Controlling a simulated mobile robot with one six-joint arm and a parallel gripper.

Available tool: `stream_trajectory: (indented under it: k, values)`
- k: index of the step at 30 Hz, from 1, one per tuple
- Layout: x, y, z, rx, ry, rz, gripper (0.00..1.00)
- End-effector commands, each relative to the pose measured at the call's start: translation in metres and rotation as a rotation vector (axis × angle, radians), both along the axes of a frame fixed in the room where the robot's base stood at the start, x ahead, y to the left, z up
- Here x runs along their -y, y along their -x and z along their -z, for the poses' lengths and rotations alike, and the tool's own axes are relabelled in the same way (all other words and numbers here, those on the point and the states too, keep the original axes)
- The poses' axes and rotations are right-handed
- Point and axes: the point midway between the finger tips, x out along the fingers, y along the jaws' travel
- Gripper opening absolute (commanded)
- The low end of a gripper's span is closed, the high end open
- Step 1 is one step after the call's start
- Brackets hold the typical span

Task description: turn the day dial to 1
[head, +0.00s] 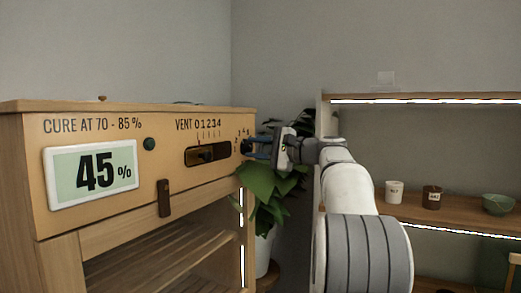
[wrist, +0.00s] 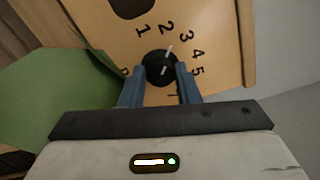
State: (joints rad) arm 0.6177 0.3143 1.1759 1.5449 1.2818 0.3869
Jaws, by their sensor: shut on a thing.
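The day dial (wrist: 159,66) is a round black knob with a white pointer line on the wooden front panel. Printed numbers ring it in the wrist view; 1 to 5 can be read, and the lower ones are partly hidden by my fingers. The pointer aims between 2 and 3. My gripper (wrist: 160,80) is shut on the dial, one blue-grey finger on each side. In the head view my gripper (head: 259,148) reaches the dial (head: 246,147) at the panel's right end, from the right.
The cabinet (head: 75,220) has a 45% display (head: 94,173), a vent slider (head: 207,153) left of the dial and an open slatted shelf below. A leafy plant (head: 268,185) stands close under my gripper. A shelf (head: 455,207) with cups and a bowl is at right.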

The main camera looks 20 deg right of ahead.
Motion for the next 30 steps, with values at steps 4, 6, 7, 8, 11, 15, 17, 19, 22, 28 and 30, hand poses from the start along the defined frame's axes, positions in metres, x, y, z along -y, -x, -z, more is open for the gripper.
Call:
stream_trajectory:
  k: [4, 6, 7, 8, 11, 15, 17, 19, 22, 28, 30]
  values:
    - [0.0000, -0.0004, -0.0040, 0.025, 0.018, 0.006, 0.06]
    - [0.0000, -0.0003, -0.0040, 0.033, 0.028, 0.006, 0.06]
    - [0.0000, -0.0004, -0.0041, 0.036, 0.032, 0.006, 0.06]
    - [0.0000, -0.0004, -0.0040, 0.039, 0.036, 0.006, 0.06]
    - [-0.0001, -0.0003, -0.0041, 0.053, 0.052, 0.006, 0.06]
    - [-0.0002, -0.0002, -0.0040, 0.072, 0.077, 0.006, 0.06]
    - [-0.0003, -0.0002, -0.0041, 0.082, 0.089, 0.006, 0.06]
    - [-0.0004, -0.0001, -0.0043, 0.093, 0.104, 0.006, 0.06]
    - [-0.0004, 0.0001, -0.0042, 0.112, 0.128, 0.006, 0.06]
    - [-0.0007, 0.0003, -0.0035, 0.168, 0.198, 0.006, 0.06]
    - [-0.0007, 0.0003, -0.0030, 0.194, 0.231, 0.006, 0.06]
